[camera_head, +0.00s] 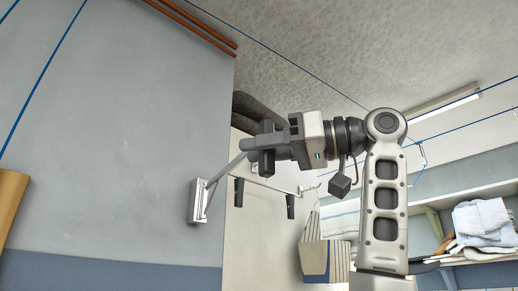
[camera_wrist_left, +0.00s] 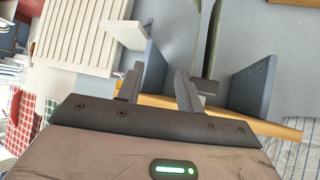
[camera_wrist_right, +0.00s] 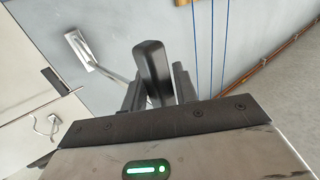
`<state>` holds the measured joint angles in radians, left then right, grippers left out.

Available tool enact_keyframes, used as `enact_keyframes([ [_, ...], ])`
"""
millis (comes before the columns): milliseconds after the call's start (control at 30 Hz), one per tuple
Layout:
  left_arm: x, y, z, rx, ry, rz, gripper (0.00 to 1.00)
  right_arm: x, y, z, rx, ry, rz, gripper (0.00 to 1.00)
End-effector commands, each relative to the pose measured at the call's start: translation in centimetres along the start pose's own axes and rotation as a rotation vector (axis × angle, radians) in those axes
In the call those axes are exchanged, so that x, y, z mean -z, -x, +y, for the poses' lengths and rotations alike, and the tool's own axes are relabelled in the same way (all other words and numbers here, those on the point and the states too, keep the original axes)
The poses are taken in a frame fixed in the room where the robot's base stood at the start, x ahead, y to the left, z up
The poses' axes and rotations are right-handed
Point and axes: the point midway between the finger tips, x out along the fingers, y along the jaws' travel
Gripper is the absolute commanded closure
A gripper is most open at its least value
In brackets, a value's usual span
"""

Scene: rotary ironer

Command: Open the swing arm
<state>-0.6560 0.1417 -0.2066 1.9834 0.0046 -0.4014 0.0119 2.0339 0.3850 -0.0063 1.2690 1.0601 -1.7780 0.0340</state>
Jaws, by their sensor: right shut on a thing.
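A metal wall bracket (camera_head: 195,201) is fixed near the right edge of the blue-grey wall. The grey bar of the swing arm (camera_head: 226,167) slants up from it to my right gripper (camera_head: 268,150). In the right wrist view, the right gripper (camera_wrist_right: 156,82) has its fingers on both sides of a dark rounded handle (camera_wrist_right: 152,62). The bracket (camera_wrist_right: 82,50) shows to the left there, with the thin bar running toward the fingers. My left gripper (camera_wrist_left: 158,85) shows only in its own wrist view, with fingers apart and nothing between them.
A pale rail (camera_head: 270,187) with dark hanging pieces is behind the right gripper. Shelves with folded cloths (camera_head: 482,222) stand at right. A striped cloth bag (camera_head: 325,257) hangs lower down. In the left wrist view are a slatted panel (camera_wrist_left: 80,35) and a wooden edge (camera_wrist_left: 270,128).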

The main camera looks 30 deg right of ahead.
Motion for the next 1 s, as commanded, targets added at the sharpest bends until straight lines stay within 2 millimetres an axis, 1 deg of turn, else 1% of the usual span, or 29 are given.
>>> enact_keyframes([
  [33,0.0,0.0,0.0,0.000,0.001,0.000,0.64,0.1,0.3,-0.3,0.006,0.004,0.002,1.00],
  [200,0.1,0.0,0.0,0.001,0.002,0.003,0.64,0.1,0.3,-0.3,0.006,0.004,0.002,1.00],
  [233,0.1,0.0,0.0,0.001,0.002,0.003,0.64,0.1,0.3,-0.3,0.006,0.004,0.002,0.66],
  [267,0.1,0.0,0.0,0.001,0.002,0.004,0.64,0.1,0.3,-0.3,0.005,0.005,0.003,0.57],
  [667,0.2,0.1,0.0,0.000,0.003,0.004,0.64,0.1,0.2,-0.2,0.003,0.004,0.003,0.56],
  [767,0.2,0.0,0.0,0.000,0.003,0.004,0.64,0.1,0.5,-0.2,0.002,0.003,0.004,0.56],
  [867,0.0,-0.2,0.0,0.000,0.003,0.004,0.64,0.0,1.7,-0.2,0.001,0.003,0.004,0.56],
  [967,-0.2,-0.4,0.1,-0.001,0.004,0.006,0.64,0.0,3.7,-0.2,0.002,0.005,0.007,0.56],
  [1000,-0.2,-0.4,0.1,-0.002,0.004,0.008,0.64,0.0,4.7,-0.2,0.001,0.005,0.008,0.56],
])
